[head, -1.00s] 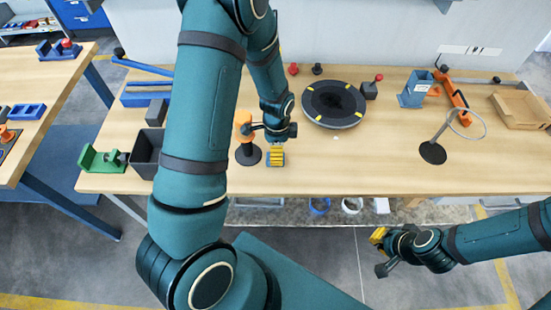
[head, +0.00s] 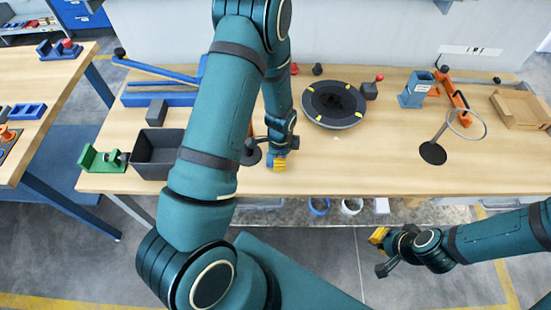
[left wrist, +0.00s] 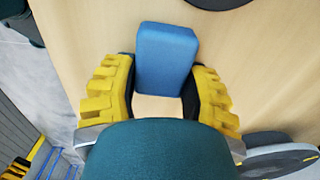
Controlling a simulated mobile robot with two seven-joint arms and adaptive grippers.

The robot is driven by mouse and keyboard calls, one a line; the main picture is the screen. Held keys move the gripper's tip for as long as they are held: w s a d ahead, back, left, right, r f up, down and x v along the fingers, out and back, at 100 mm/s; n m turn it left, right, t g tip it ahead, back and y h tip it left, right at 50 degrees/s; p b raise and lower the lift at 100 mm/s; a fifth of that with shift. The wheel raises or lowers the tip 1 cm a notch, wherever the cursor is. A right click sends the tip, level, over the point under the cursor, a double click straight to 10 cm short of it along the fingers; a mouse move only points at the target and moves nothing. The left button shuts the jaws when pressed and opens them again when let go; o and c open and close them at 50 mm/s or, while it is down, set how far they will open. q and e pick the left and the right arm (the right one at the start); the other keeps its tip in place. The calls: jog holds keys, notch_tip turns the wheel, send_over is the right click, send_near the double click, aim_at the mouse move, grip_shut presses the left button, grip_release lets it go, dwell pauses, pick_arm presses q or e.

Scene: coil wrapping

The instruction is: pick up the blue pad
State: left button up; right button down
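The blue pad (left wrist: 167,58) is a rounded block on the wooden table, seen in the left wrist view. My left gripper (left wrist: 165,85) is open, its yellow ribbed fingers on either side of the pad's near end. Narrow gaps seem to show beside the pad; contact is hard to judge. In the head view my left gripper (head: 279,163) is low near the table's front edge, and a bit of the blue pad (head: 270,162) shows beside the fingers. My right gripper (head: 378,237) hangs in front of the table, away from the pad; its finger gap is unclear.
A dark round turntable (head: 334,104) stands behind the left gripper. A black round base (head: 250,153) is close to its left, partly hidden by my arm. A dark bin (head: 155,152) is farther left, and a ring stand (head: 433,152) is at right. The front middle-right table is clear.

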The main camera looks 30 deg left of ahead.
pick_arm(q)
jog(key=shift+c, duration=0.7)
jog(key=shift+r, duration=0.1)
notch_tip(320, 180, up, 18)
jog(key=shift+p, duration=0.4)
